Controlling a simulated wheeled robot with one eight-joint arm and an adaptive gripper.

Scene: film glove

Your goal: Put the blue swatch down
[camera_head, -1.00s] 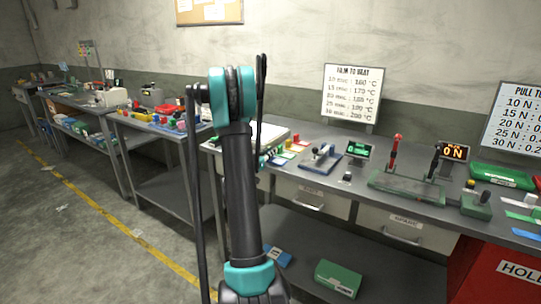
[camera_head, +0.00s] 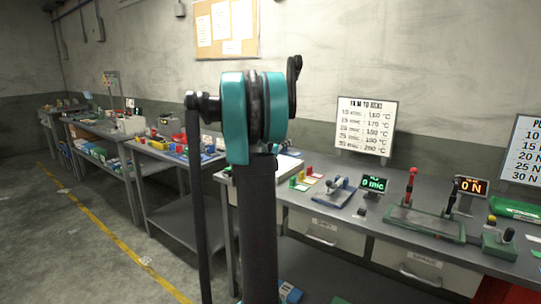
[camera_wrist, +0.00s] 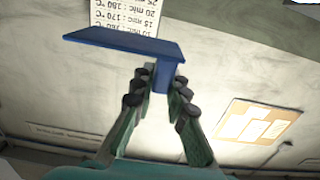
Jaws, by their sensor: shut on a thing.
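The blue swatch (camera_wrist: 125,43) is a flat blue plate with a short blue grip block beneath it. In the wrist view my gripper (camera_wrist: 160,82) is shut on that block, with one finger on each side. The plate sticks out past the fingertips to the left and appears clear of any surface. In the head view my arm stands in front of the bench, and the gripper and blue swatch cannot be made out there.
Green, yellow and red swatches (camera_head: 306,180) stand on the grey bench (camera_head: 330,212). To their right are a blue-based gauge (camera_head: 338,192), a green-lit display (camera_head: 373,184) and a green-based lever rig (camera_head: 425,222). A printed sign (camera_head: 365,127) stands behind.

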